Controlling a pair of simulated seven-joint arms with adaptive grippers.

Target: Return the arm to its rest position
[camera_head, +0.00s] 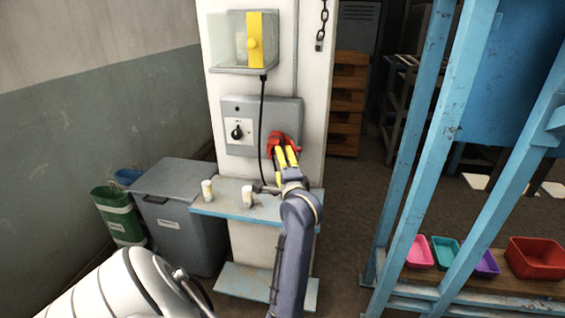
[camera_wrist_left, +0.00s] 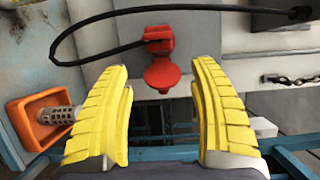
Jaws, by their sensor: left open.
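My left gripper (camera_head: 286,152) has yellow fingers and is in front of a red fitting (camera_head: 283,138) on the grey wall panel (camera_head: 250,108). In the left wrist view, the two fingers of my left gripper (camera_wrist_left: 164,85) are spread wide with nothing between them. The red fitting (camera_wrist_left: 160,72) with its round flap shows beyond the fingertips, apart from them. A black cable loops to its top. In the head view, my forearm rises from the bottom centre. My right gripper is in neither view.
A narrow blue-edged shelf (camera_head: 222,206) below carries two small pale cylinders. A grey bin (camera_head: 175,205) and green bin (camera_head: 119,212) stand at left. Blue posts (camera_head: 412,130) and coloured trays (camera_head: 536,256) are at right. An orange box (camera_wrist_left: 38,118) shows in the wrist view.

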